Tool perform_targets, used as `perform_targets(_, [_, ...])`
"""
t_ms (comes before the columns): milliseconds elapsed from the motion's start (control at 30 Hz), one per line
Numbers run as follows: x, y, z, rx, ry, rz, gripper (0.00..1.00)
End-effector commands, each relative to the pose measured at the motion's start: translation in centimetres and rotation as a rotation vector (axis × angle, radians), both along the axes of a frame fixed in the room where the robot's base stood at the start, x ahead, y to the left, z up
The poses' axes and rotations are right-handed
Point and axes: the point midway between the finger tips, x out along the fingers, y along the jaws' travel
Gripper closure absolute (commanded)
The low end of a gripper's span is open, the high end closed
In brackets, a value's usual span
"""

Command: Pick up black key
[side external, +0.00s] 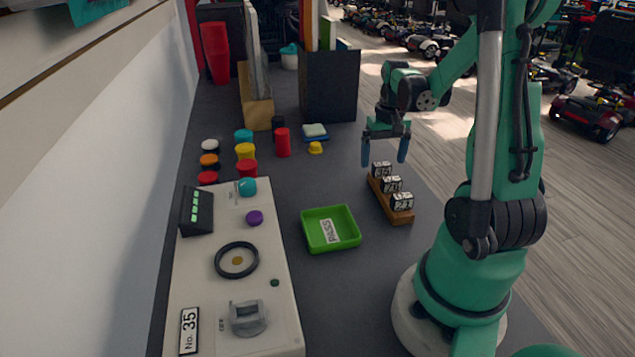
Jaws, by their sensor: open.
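My gripper (385,152) is open, fingers pointing down, with its two blue fingertips apart. It hangs above or near the far end of a wooden holder (402,217) that carries white blocks with black markings (392,185). Nothing shows between the fingers. I cannot make out a key shape for certain anywhere. Dark items in view are a black cylinder (278,123) behind the red one and a black ring (252,248) on the white panel. How high my fingertips are above the blocks is hard to tell.
A green tray (346,242) with a PASS label lies left of the holder. The white panel (205,285) carries a grey fixture (247,318) and a purple knob (255,218). Coloured cylinders and a black bin (328,88) stand further back. Dark table is bare around the tray.

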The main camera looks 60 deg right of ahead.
Motion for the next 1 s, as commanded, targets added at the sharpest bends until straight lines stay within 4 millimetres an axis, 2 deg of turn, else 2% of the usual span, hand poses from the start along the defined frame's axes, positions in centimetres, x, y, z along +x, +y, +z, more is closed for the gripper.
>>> perform_targets(200, [0.1,0.0,-2.1,-0.002,-0.001,0.000,0.11])
perform_targets(533, [0.0,0.0,-2.5,-0.002,-0.001,0.001,0.11])
perform_targets(833, [0.0,0.0,-2.4,-0.002,-0.001,0.001,0.96])
perform_targets(1000, [0.0,0.0,-2.4,-0.002,-0.001,0.001,0.98])
